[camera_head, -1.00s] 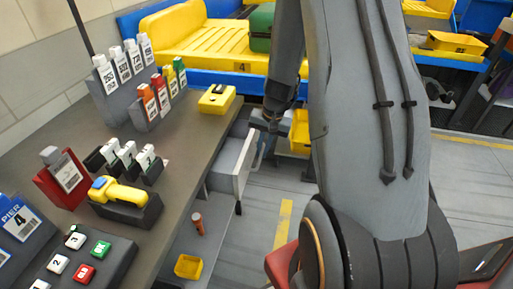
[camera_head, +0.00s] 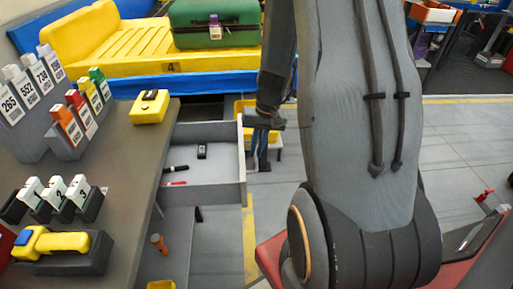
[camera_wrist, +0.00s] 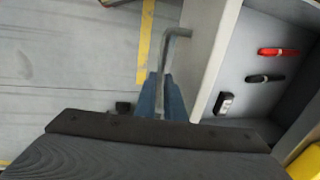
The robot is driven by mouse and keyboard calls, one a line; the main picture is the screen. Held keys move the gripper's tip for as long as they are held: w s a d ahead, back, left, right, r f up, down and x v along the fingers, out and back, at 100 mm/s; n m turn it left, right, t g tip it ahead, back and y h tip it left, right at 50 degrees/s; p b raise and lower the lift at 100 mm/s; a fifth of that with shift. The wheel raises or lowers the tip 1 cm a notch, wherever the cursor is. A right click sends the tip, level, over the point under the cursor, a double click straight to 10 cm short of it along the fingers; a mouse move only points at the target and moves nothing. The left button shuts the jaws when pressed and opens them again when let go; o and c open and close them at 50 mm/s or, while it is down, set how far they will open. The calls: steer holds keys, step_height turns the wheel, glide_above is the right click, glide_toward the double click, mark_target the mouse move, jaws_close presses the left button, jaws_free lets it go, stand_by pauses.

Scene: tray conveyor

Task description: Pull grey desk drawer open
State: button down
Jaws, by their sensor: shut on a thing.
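The grey desk drawer (camera_head: 215,195) stands pulled out from the right side of the desk in the head view, its inside showing. In the wrist view its front panel (camera_wrist: 210,55) runs up the middle, with a grey bar handle (camera_wrist: 174,42) on its outer face. My gripper (camera_head: 264,150) is at the drawer front in the head view. In the wrist view its blue fingers (camera_wrist: 162,98) are shut on the handle. A red marker (camera_wrist: 278,51), a black marker (camera_wrist: 265,78) and a small black device (camera_wrist: 224,103) lie in the drawer.
The desk top (camera_head: 120,165) holds a yellow scanner (camera_head: 55,242), a yellow box (camera_head: 150,107) and numbered tag holders. A yellow conveyor with a green suitcase (camera_head: 214,25) stands behind. Floor right of the drawer is mostly clear.

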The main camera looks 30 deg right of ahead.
steer(key=c, duration=1.8)
jaws_free()
steer(key=shift+c, duration=0.2)
steer(key=shift+r, duration=0.1)
step_height(320, 180, up, 8)
steer(key=d, duration=0.1)
steer(key=shift+s+d+f, duration=0.15)
steer(key=shift+s+f, duration=0.1)
steer(key=shift+s, duration=0.05)
steer(key=s+a+r+n+h, duration=0.1)
steer(key=s+a+r+n, duration=0.1)
steer(key=s+a, duration=0.4)
steer(key=s+a+r+n+g+h, duration=0.1)
steer(key=s+a+r+n, duration=0.2)
steer(key=s+a, duration=0.3)
steer(key=a+r, duration=0.1)
steer(key=a, duration=0.2)
steer(key=shift+a, duration=0.35)
